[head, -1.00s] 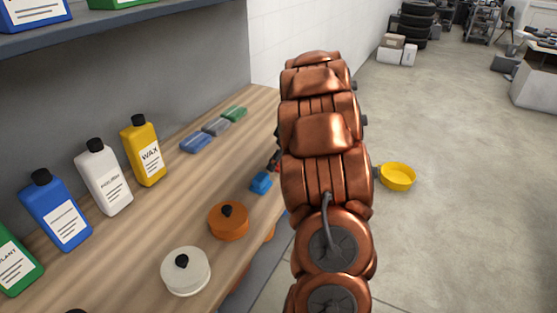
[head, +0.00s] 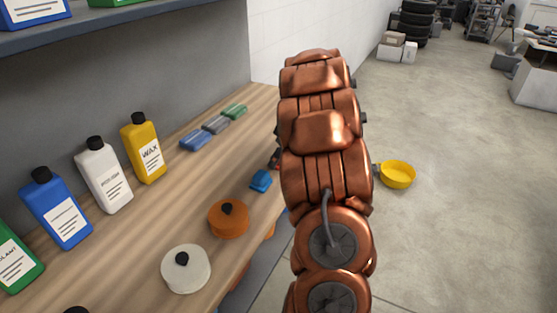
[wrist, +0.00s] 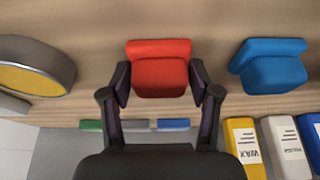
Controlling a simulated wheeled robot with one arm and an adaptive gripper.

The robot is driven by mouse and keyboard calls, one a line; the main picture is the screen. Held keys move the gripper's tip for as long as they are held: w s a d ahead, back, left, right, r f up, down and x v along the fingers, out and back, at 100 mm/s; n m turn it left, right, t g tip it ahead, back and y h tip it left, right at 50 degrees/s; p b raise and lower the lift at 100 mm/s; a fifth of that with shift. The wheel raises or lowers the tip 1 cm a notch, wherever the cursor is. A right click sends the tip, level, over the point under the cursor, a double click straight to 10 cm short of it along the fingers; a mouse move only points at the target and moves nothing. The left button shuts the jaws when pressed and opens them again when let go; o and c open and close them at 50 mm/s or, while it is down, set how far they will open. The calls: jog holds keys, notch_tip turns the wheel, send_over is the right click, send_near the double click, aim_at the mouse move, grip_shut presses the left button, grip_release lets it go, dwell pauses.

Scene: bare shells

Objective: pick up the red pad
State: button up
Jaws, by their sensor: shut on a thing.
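The red pad (wrist: 160,72) is between the two dark fingers of my gripper (wrist: 160,82) in the wrist view. A finger presses on each side of it, and the gripper is shut on it. The pad is at the wooden bench top; I cannot tell whether it touches the wood. In the head view my copper arm hides the gripper and most of the pad; only a small dark red bit shows at the arm's left edge.
A blue pad (wrist: 270,64) lies close beside the red one, also in the head view (head: 261,181). An orange round pad (head: 228,219) and a white one (head: 186,268) lie nearer. Bottles, including yellow WAX (head: 143,148), line the back. A yellow dish (head: 397,174) shows at right.

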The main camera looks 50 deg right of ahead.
jog(key=shift+r+b, duration=0.75)
jog(key=shift+r, duration=0.9)
jog(key=shift+s+r, duration=0.1)
jog(key=shift+s, duration=0.1)
jog(key=s+a+b, duration=0.1)
jog(key=s, duration=0.4)
jog(key=s+a+r+b, duration=0.1)
jog(key=s, duration=0.4)
jog(key=s+a+b, duration=0.1)
jog(key=s+b, duration=0.1)
jog(key=s, duration=0.3)
jog(key=shift+s+a+r, duration=0.1)
jog(key=shift+a+r, duration=0.15)
jog(key=shift+a, duration=0.1)
jog(key=o, duration=0.5)
jog(key=c, duration=0.4)
jog(key=shift+a, duration=0.1)
